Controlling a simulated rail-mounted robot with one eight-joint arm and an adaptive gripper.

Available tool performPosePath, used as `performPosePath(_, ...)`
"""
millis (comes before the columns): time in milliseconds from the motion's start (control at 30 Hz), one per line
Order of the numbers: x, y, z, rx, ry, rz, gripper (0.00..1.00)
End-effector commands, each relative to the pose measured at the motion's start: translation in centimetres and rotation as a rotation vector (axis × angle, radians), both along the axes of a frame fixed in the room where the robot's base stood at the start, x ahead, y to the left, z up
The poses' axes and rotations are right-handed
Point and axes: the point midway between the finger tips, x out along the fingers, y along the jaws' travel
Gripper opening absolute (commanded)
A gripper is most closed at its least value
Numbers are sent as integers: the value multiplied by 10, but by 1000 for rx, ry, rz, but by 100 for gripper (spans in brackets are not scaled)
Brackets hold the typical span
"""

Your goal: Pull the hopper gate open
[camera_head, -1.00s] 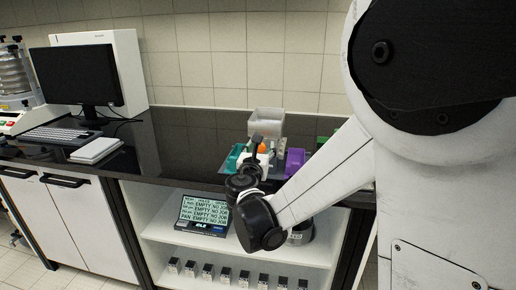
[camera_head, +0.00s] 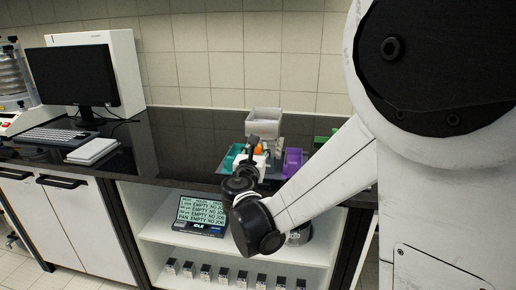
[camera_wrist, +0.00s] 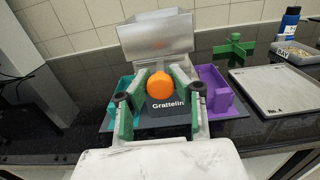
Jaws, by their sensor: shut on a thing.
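The hopper is a grey metal bin (camera_wrist: 155,38) on top of a small feeder, at the centre top of the wrist view. It also shows at the back of the counter in the head view (camera_head: 264,122). An orange ball knob (camera_wrist: 160,86) sits below the bin, in front of a dark body marked "Grattelin" (camera_wrist: 168,105). My gripper (camera_wrist: 160,83) is shut on the orange knob, one green-padded finger on each side. In the head view my gripper (camera_head: 256,153) partly hides the knob. The gate itself cannot be made out.
A teal tray (camera_wrist: 122,98) stands left of the feeder and a purple tray (camera_wrist: 214,92) right of it. Further right are a green cross-shaped piece (camera_wrist: 234,45), a grey plate (camera_wrist: 275,90) and a blue bottle (camera_wrist: 288,24).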

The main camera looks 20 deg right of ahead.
Motion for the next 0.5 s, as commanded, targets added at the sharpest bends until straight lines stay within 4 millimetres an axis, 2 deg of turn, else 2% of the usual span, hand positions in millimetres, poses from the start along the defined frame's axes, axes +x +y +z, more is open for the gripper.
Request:
performPosePath(200,-34,17,-1,0,0,3,0)
performPosePath(500,-40,18,-1,1,0,1,0)
